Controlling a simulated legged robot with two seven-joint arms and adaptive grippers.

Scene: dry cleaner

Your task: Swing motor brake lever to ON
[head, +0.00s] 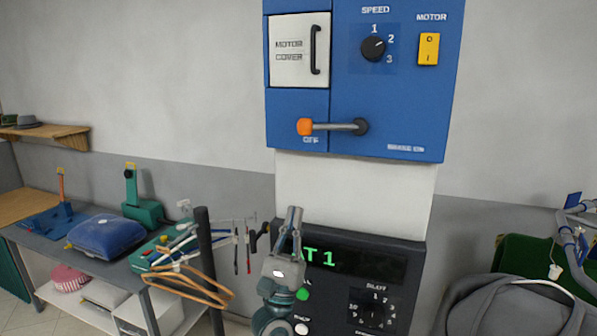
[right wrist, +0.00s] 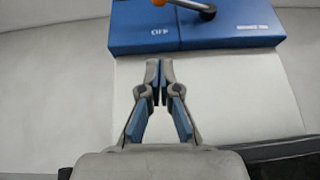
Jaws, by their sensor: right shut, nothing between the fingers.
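The motor brake lever (head: 335,126) is a grey rod with an orange knob (head: 305,126) on a blue control panel (head: 400,110). It lies about level, pivoting at its right end, with the knob at the left above the word OFF. BRAKE ON is printed at the panel's lower right. My right gripper (head: 294,212) is below the panel in the head view, pointing up, shut and empty, apart from the lever. In the right wrist view its fingertips (right wrist: 159,64) are close together below the panel's lower edge (right wrist: 200,44); only part of the lever (right wrist: 185,3) shows at the top. My left gripper is out of view.
Above the lever are a white motor cover (head: 299,55) with a black handle, a speed dial (head: 373,47) and a yellow motor switch (head: 428,49). A dark display panel (head: 395,262) stands below. A cluttered bench (head: 50,240) is at left, grey cloth (head: 520,305) at right.

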